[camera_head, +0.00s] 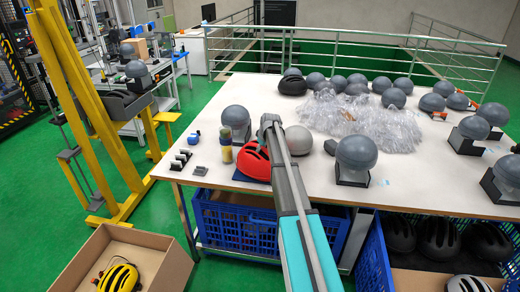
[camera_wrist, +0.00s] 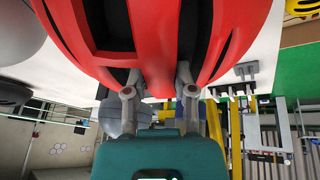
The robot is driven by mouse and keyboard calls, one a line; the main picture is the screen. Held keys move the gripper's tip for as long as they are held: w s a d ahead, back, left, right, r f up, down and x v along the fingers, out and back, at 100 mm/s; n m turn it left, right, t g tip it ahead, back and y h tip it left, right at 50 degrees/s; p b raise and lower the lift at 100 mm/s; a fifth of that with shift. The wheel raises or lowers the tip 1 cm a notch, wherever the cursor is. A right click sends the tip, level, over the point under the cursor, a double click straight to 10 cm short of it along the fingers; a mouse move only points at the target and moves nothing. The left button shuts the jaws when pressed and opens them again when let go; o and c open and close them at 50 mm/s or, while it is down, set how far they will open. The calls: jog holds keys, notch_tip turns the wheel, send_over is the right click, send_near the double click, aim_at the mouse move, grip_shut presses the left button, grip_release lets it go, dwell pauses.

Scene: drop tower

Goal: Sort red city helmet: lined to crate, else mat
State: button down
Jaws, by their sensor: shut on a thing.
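The red helmet (camera_head: 252,163) is at the front edge of the white table, left of my arm, over a blue mat (camera_head: 262,178). I cannot tell if it touches the mat. In the wrist view the red helmet (camera_wrist: 150,45) fills the upper middle, its vented shell close to the camera. My gripper (camera_wrist: 160,85) is shut on the helmet's edge, with one finger on each side. In the head view my arm hides the fingers. The inside of the helmet is hidden, so no lining shows. A blue crate (camera_head: 225,222) stands below the table's front edge.
Grey headforms (camera_head: 356,155) and a pale ball-like form (camera_head: 299,140) stand near the helmet. Clear plastic wrap (camera_head: 360,120) covers the table's middle. A blue crate (camera_head: 373,262) with black helmets is front right. A cardboard box (camera_head: 150,240) with a yellow helmet is front left.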

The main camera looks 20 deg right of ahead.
jog(key=shift+f+b, duration=0.45)
dwell(0.6)
jog(key=shift+c, duration=1.8)
grip_release()
jog(key=c, duration=0.3)
jog(key=shift+r, duration=0.2)
jog(key=shift+s+r+p, duration=0.1)
jog(key=shift+r+p, duration=3.75)
jog(key=shift+p, duration=0.2)
